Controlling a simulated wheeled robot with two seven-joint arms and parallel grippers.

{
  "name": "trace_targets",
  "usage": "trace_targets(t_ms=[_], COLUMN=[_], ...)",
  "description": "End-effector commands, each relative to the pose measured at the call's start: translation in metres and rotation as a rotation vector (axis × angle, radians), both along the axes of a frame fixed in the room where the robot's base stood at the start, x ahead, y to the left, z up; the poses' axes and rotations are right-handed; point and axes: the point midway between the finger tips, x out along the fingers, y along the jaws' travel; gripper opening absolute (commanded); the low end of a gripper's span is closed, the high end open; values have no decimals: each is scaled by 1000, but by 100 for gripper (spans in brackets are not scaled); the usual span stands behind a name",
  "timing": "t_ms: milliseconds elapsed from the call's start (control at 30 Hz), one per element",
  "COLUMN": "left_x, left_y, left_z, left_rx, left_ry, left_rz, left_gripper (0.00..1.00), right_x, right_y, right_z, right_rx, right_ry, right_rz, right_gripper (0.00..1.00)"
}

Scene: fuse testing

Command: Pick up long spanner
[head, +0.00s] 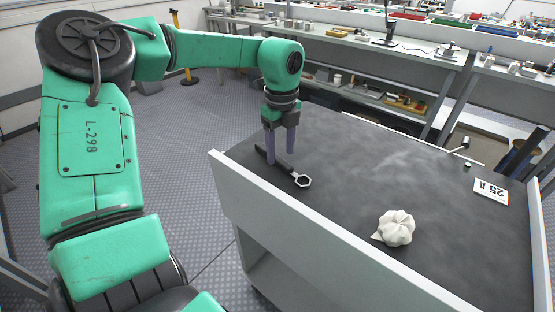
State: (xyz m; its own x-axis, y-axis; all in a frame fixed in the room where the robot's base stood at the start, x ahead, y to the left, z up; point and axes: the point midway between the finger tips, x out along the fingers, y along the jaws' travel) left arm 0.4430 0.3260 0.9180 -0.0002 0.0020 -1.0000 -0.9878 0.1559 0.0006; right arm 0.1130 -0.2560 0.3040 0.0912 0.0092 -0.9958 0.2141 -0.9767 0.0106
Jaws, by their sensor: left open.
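The ring end points toward the lower right. My left gripper (280,160) points down over the spanner's handle with its fingers apart, one on each side of the handle as seen here. The fingers hide part of the handle. Whether the fingers touch it, I cannot tell. My right gripper is not in view.
A white crumpled lump (396,228) lies on the cart near its front edge. A white card marked 25 A (491,191) and a small green item (467,165) lie at the right. A raised pale rim (300,235) runs along the cart's near side. Workbenches stand behind.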

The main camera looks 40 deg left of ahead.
Motion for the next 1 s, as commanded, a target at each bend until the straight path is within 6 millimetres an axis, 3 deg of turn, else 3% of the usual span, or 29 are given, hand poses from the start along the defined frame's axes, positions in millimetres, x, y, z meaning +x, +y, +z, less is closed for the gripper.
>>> trace_targets(t_ms=[100, 333, 367, 500, 833, 1000], left_x=[0, 1, 1, 1, 1, 1], left_y=[0, 0, 0, 0, 0, 0], left_z=[-20, -24, -24, -24, -23, -8], left_rx=[-2, -1, -1, -1, 0, 1], left_ry=[2, -2, -1, -1, -2, -4], left_rz=[0, 0, 0, 0, 0, 0], left_gripper=[62, 62, 55, 1, 0, 0], right_x=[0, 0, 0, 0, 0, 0], right_y=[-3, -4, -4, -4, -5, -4], right_z=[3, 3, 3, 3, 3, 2], right_rx=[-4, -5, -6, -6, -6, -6], right_ry=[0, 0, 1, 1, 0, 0], right_rz=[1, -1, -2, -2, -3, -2], right_gripper=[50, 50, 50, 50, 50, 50])
